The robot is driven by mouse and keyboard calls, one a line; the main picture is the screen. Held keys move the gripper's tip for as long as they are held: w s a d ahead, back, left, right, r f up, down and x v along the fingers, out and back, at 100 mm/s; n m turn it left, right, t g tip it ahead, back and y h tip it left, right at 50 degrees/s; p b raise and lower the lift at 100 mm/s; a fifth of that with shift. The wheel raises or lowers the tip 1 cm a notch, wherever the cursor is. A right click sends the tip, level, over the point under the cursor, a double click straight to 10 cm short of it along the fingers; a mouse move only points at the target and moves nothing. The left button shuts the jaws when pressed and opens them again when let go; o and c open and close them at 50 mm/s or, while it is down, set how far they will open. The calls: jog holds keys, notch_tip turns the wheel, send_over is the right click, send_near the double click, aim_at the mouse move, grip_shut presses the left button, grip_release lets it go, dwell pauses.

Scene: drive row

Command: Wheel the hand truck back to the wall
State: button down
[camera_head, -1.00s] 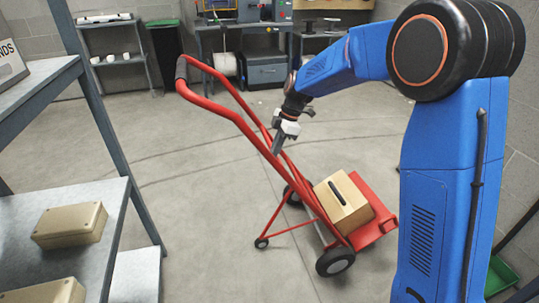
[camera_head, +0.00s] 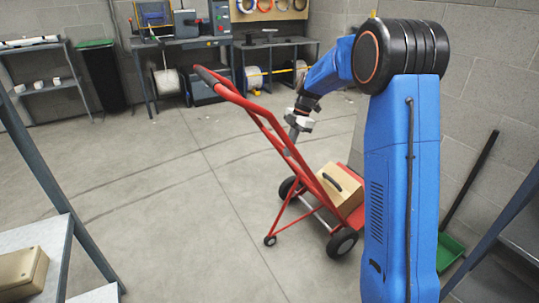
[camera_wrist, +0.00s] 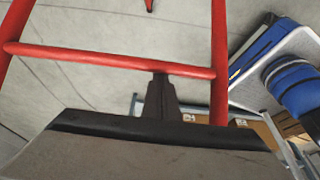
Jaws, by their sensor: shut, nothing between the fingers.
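The red hand truck (camera_head: 263,125) stands tilted in the middle of the head view, its grey-gripped handle toward the upper left and its black wheels on the floor. A tan cardboard box (camera_head: 341,187) rides on its base plate, partly behind my blue arm. My gripper (camera_head: 291,144) is at the truck's frame, below the handle. In the wrist view my gripper (camera_wrist: 162,98) shows its dark fingers together at the red crossbar, with nothing between them. I cannot tell whether they touch or hook the bar.
Workbenches (camera_head: 180,42) with equipment stand along the back wall. A black bin (camera_head: 103,78) and a grey shelf (camera_head: 47,86) are at the back left. A green dustpan (camera_head: 449,250) leans by the right block wall (camera_head: 480,100). Open concrete floor (camera_head: 165,190) lies left of the truck.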

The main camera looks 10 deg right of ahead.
jog(key=w+d, duration=0.2)
jog(key=d, duration=0.6)
jog(key=w+d, duration=0.3)
jog(key=d, duration=0.6)
jog(key=shift+d, duration=0.15)
